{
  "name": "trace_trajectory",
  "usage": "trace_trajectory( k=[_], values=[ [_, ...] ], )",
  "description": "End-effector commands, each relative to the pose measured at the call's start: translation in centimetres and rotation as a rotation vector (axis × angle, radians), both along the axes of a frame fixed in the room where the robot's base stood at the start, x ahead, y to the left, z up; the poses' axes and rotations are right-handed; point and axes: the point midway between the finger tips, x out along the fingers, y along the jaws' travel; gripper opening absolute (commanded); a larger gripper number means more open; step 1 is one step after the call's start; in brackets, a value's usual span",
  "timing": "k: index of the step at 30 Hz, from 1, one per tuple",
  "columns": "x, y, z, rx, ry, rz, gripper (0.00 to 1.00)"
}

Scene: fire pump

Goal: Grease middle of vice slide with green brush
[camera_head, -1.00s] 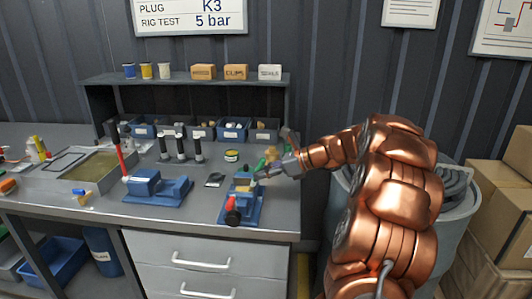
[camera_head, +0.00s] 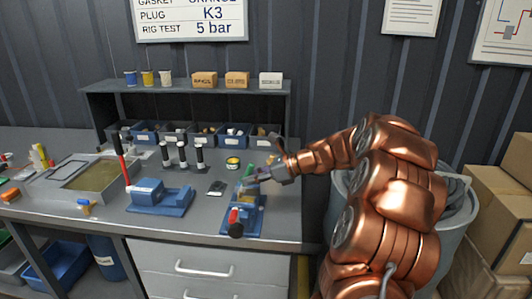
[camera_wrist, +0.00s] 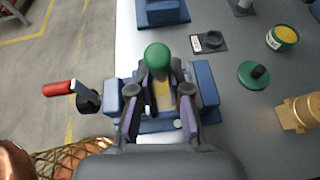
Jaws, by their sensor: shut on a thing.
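The green brush (camera_wrist: 157,55) shows its rounded green end in the wrist view. My gripper (camera_wrist: 161,84) is shut on it, and the fingers hide its lower part. The blue vice (camera_wrist: 113,100) lies beneath, with a yellowish slide strip (camera_wrist: 163,95) visible between the fingers. I cannot tell whether the brush touches the slide. In the head view my gripper (camera_head: 254,182) is over the far part of the vice (camera_head: 254,226). The vice's red handle (camera_head: 234,215) points toward the bench front.
Blue bins (camera_head: 235,137) line the back.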

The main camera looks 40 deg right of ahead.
Motion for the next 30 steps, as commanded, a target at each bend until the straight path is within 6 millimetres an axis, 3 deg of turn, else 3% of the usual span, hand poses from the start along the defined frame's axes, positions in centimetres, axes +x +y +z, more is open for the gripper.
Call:
trace_trajectory(
  k=[1, 15, 30],
  values=[
    [0.0, 0.0, 1.0, 0.001, 0.0, -0.001, 0.0],
    [0.2, 0.5, 5.0, 0.0, -0.001, 0.008, 0.0],
    [0.2, 0.6, 5.2, -0.001, -0.001, 0.009, 0.0]
  ],
)
